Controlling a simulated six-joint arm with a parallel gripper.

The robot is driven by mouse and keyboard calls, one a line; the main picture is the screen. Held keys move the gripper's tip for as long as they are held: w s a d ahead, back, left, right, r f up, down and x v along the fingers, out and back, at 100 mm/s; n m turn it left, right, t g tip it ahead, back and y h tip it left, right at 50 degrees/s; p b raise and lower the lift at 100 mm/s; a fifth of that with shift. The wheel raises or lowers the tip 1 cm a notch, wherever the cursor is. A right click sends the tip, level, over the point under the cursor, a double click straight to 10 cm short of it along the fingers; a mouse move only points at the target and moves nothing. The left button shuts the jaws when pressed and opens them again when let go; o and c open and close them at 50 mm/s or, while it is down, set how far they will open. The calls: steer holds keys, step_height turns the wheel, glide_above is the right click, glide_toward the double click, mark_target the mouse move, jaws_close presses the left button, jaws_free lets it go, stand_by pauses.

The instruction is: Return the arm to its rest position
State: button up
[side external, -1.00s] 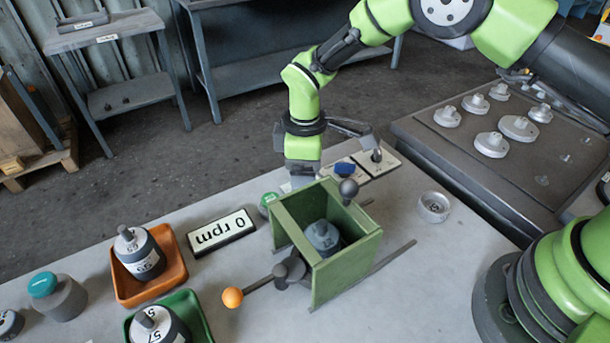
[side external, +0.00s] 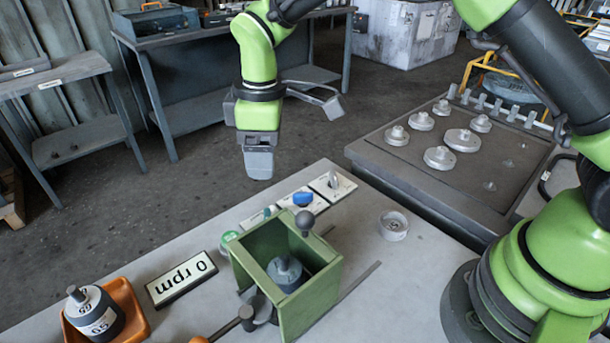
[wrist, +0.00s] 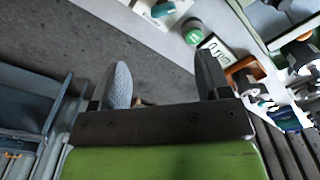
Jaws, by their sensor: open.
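My gripper (side external: 259,165) hangs in the air above the far edge of the workbench, pointing down, beyond the green housing. Its two fingers show apart and empty in the wrist view (wrist: 164,76). The green box-shaped blower housing (side external: 285,262) stands on the bench with a grey part (side external: 286,272) inside it. A ball-ended lever (side external: 305,222) rises at its rim. The gripper is clear of the housing and touches nothing.
A 0 rpm display (side external: 181,277) lies left of the housing. An orange tray (side external: 136,300) holds a labelled weight (side external: 93,312). Switch panels (side external: 303,200) lie along the bench's far edge. A dark plate (side external: 455,165) with several grey discs is at right. Open floor lies beyond the bench.

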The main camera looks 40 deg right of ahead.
steer(key=s+d+r+m+t, duration=0.1)
steer(key=s+d+r+m, duration=0.15)
steer(key=r, duration=0.25)
steer(key=s+d+r+m+t+y, duration=0.1)
steer(key=s+d+r+m, duration=0.15)
steer(key=r, duration=0.25)
steer(key=s+d+r+m+t, duration=0.1)
steer(key=s+d+r+m, duration=0.1)
steer(key=s+r, duration=0.2)
steer(key=s+d+r+m+t, duration=0.1)
steer(key=s+m+t, duration=0.1)
steer(key=s, duration=0.5)
steer(key=s+d+r+m+t, duration=0.1)
steer(key=s+d+m, duration=0.1)
steer(key=s+m, duration=0.2)
steer(key=s, duration=0.3)
steer(key=shift+d+m+t+y, duration=0.3)
steer(key=shift+m+t, duration=0.1)
